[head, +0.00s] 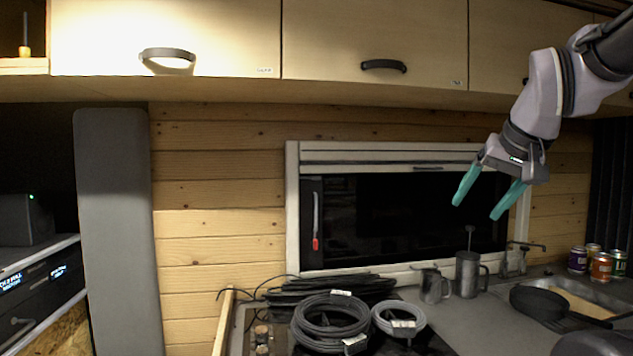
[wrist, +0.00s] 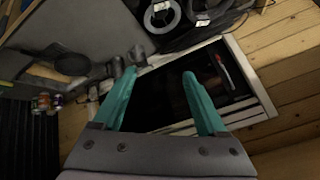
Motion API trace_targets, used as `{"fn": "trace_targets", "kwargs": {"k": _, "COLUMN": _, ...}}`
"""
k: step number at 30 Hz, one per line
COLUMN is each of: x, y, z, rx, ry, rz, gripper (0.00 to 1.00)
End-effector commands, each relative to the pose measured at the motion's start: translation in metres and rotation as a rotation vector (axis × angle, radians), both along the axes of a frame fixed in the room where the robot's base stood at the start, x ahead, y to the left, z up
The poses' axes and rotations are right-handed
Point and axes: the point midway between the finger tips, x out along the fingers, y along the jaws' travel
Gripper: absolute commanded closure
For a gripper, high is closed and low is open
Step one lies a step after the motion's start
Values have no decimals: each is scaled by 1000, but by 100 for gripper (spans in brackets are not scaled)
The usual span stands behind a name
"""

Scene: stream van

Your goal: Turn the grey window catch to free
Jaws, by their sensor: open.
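The window (head: 400,225) is dark glass in a pale frame on the wood wall. At its left side a slim light-grey lever with a red lower end (head: 315,222), which looks like the catch, hangs upright on a dark strip. It also shows in the wrist view (wrist: 219,66). My gripper (head: 475,210) is open and empty, its two teal fingers pointing down and left in front of the window's right part, well right of the lever. In the wrist view the fingers (wrist: 162,62) spread over the window, with the lever beyond the right finger. The lever's mounting is too small to make out.
Below the window, the counter holds cable coils (head: 332,322), metal jugs (head: 467,274), a tap (head: 515,256), a black pan (head: 545,302) and several cans (head: 600,266). Overhead cupboards (head: 375,40) jut out above. A grey panel (head: 115,225) stands at left. Space before the lever looks clear.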

Motion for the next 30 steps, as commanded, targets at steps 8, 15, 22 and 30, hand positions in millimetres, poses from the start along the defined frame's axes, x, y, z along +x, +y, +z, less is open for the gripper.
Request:
{"fn": "trace_targets", "kwargs": {"k": 8, "x": 151, "y": 58, "z": 14, "rx": -168, "ry": -294, "rz": 172, "gripper": 25}}
{"fn": "trace_targets", "kwargs": {"k": 15, "x": 259, "y": 140, "z": 12, "rx": -220, "ry": -594, "rz": 301, "gripper": 25}}
{"fn": "trace_targets", "kwargs": {"k": 22, "x": 324, "y": 218, "z": -4, "rx": -208, "ry": -879, "rz": 346, "gripper": 25}}
{"fn": "trace_targets", "kwargs": {"k": 30, "x": 356, "y": 281, "z": -35, "rx": -190, "ry": -1174, "rz": 277, "gripper": 25}}
